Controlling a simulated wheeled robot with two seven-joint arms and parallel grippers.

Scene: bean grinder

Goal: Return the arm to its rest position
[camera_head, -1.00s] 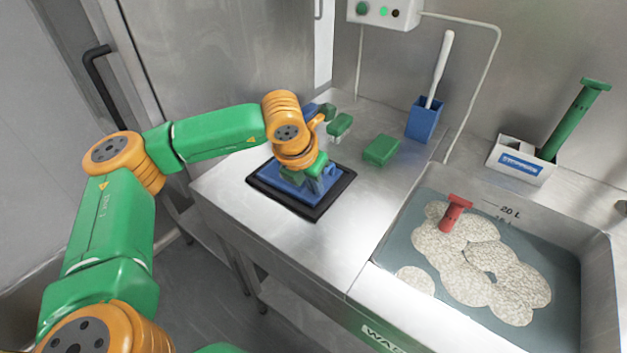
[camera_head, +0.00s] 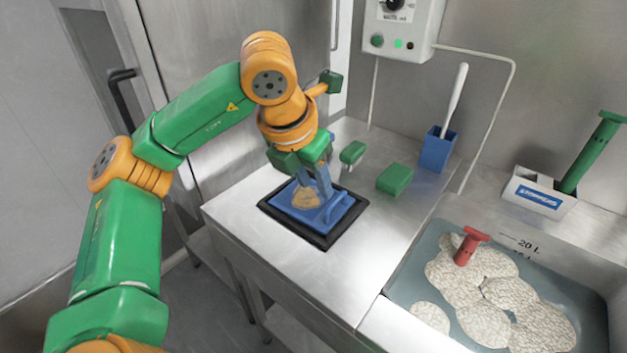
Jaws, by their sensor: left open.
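My left arm comes in from the left in green and orange links. Its gripper (camera_head: 316,190) is open and points down just above a blue tray-like piece (camera_head: 338,212) with a raised handle at its right side. A tan patch (camera_head: 306,197) lies on the blue piece. The blue piece sits on a black-rimmed mat (camera_head: 322,240) on the steel counter. The fingers overlap the blue piece in the picture, and I cannot tell whether they touch it. My right gripper is not in view.
A green block (camera_head: 395,179) and a blue holder (camera_head: 437,150) with a white-handled tool stand behind. At right a sink basin (camera_head: 400,275) holds pale foam and a red tool (camera_head: 468,246). A white box (camera_head: 540,192) holds a green tool. The counter's front is clear.

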